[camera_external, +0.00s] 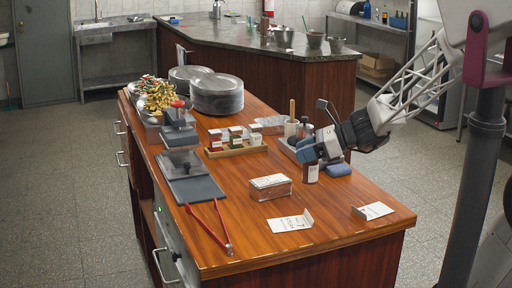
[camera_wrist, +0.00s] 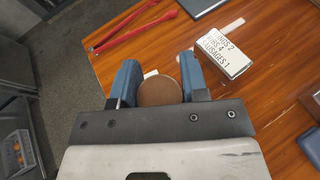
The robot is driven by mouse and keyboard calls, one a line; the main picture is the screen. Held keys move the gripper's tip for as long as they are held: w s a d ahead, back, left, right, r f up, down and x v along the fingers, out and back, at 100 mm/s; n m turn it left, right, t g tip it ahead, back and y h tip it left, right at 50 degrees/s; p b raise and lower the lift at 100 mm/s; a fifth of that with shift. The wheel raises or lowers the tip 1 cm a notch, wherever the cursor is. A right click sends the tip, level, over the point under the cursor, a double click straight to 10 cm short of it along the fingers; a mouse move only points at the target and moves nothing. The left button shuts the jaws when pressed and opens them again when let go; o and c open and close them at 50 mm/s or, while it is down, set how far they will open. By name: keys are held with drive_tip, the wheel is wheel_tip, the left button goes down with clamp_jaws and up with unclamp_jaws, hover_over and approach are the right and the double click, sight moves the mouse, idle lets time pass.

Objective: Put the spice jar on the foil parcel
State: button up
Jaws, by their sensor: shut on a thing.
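My gripper (camera_external: 312,152) is shut on a spice jar (camera_external: 311,173) with a reddish-brown body and a white label. The jar hangs upright below the blue fingers at the right side of the wooden counter; I cannot tell whether its base touches the top. In the wrist view, its round brown lid (camera_wrist: 159,91) sits between the two blue fingers. A small pale, shiny, crumpled-looking item (camera_external: 270,121) behind the jar rack may be the foil parcel, but it is too small to be sure.
A box with a white printed top (camera_external: 270,182) stands left of the jar. Red tongs (camera_external: 212,228) and folded cards (camera_external: 291,222) lie near the front. A wooden rack of jars (camera_external: 236,148) stands behind.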

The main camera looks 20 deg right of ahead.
drive_tip(key=w+a, duration=0.2)
drive_tip(key=w, duration=0.5)
drive_tip(key=w+a+f, duration=0.1)
drive_tip(key=w+a, duration=0.1)
drive_tip(key=w, duration=0.6)
drive_tip(key=shift+w+a+f, duration=0.15)
drive_tip(key=shift+a+f, duration=0.1)
drive_tip(key=shift+a, duration=0.1)
drive_tip(key=shift+f, duration=1.75)
drive_tip(key=shift+f, duration=0.15)
drive_tip(key=o, duration=1)
drive_tip(key=shift+v, duration=6.05)
